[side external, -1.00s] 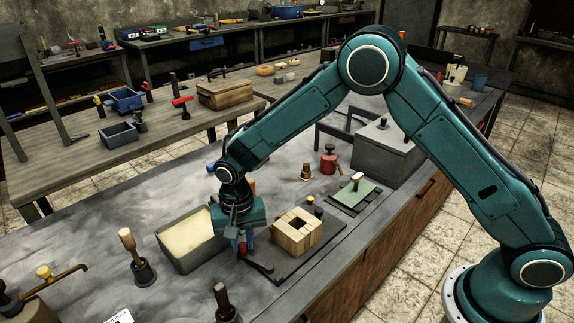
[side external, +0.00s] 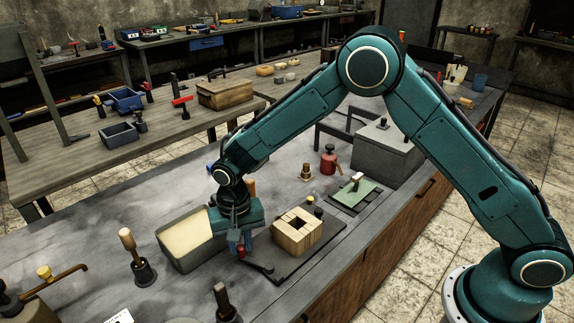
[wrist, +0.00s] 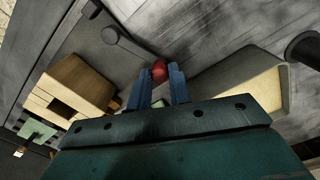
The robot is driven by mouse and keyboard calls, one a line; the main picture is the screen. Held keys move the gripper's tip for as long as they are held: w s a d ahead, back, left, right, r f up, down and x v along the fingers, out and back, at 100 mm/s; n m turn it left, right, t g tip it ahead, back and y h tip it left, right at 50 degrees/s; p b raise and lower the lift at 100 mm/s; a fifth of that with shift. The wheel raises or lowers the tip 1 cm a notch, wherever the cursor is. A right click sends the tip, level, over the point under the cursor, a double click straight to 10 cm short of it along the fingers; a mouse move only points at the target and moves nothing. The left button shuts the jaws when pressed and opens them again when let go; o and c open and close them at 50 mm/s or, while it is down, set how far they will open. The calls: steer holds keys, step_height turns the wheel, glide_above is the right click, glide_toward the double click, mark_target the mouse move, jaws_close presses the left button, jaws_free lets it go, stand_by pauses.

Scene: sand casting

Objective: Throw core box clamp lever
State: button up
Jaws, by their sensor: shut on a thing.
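The wooden core box (side external: 298,232) sits on a dark base plate (side external: 312,252) on the bench. It also shows at the left of the wrist view (wrist: 72,88). The clamp lever (side external: 260,267) is a dark flat bar beside the box, pivoted on the plate, with a red knob (side external: 240,251) at its end. In the wrist view the knob (wrist: 159,70) sits between the blue fingertips of my gripper (wrist: 159,82). My gripper is shut on the knob. The fingers hide part of the knob in the side view.
A sand-filled bin (side external: 188,239) stands close to the left of my gripper. A green pad (side external: 355,193) and a red can (side external: 328,160) lie beyond the box. A wooden-handled tool (side external: 130,245) stands upright in a dark holder at the left.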

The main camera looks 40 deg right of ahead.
steer(key=shift+w+a+r+n, duration=0.1)
steer(key=shift+a+r+n, duration=0.05)
steer(key=shift+a+n, duration=0.45)
steer(key=shift+n, duration=0.2)
steer(key=shift+s+a+n, duration=0.4)
steer(key=shift+a+n, duration=0.15)
steer(key=shift+n, duration=0.45)
stand_by(0.5)
steer(key=shift+s+a+n, duration=0.55)
steer(key=shift+n, duration=0.65)
stand_by(0.7)
steer(key=shift+s+a+n, duration=0.1)
steer(key=shift+a+n, duration=0.05)
steer(key=shift+n, duration=0.15)
steer(key=shift+s+a+n, duration=0.2)
steer(key=shift+s+n, duration=0.05)
steer(key=shift+n, duration=0.25)
steer(key=o, duration=0.8)
steer(key=shift+o, duration=0.2)
steer(key=shift+d, duration=0.1)
steer(key=shift+s, duration=0.1)
